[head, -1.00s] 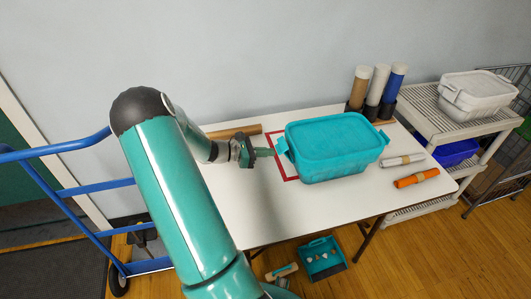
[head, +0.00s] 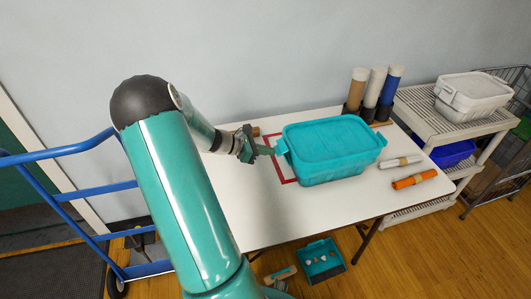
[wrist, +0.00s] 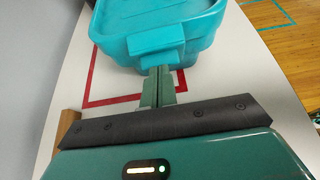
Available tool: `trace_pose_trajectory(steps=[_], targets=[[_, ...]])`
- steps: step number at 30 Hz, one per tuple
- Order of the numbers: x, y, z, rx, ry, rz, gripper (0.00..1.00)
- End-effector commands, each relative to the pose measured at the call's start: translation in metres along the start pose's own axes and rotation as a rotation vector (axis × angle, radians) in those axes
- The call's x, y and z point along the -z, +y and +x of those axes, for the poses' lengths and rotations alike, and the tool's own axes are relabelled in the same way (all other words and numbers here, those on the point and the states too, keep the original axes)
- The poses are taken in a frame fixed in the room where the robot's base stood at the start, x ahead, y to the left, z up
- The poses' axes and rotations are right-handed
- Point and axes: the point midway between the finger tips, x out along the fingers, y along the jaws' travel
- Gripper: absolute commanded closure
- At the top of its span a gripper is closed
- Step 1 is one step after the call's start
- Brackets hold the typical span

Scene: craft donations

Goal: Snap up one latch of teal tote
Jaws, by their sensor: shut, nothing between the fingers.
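The teal tote (head: 328,150) sits on the white table with its lid on. It also shows at the top of the wrist view (wrist: 155,22). Its near-end latch (wrist: 156,50) sticks out from the end wall in the wrist view, and on the tote's left end in the head view (head: 281,147). My gripper (head: 271,150) is shut and empty at the tote's left end. In the wrist view its fingertips (wrist: 157,72) are together just under the latch's lower edge. I cannot tell whether they touch it. The tote's far-end latch shows at the right (head: 382,140).
Red tape (head: 285,177) outlines an area under the tote. Paper rolls (head: 400,161) and an orange roll (head: 414,179) lie right of it. Upright tubes (head: 373,87) stand behind. A shelf cart (head: 440,122) with a grey tote (head: 473,95) stands at the right. A blue hand truck (head: 95,189) is at the left.

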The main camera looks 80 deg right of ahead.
Motion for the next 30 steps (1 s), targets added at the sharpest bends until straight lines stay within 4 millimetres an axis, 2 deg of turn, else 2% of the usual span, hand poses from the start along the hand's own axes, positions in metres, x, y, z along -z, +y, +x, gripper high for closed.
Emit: trace_pose_trajectory(steps=[10,30], targets=[[-0.022,-0.001,0.005,0.001,0.217,0.004,1.0],[-0.031,0.0,0.009,0.001,0.208,0.0,1.0]])
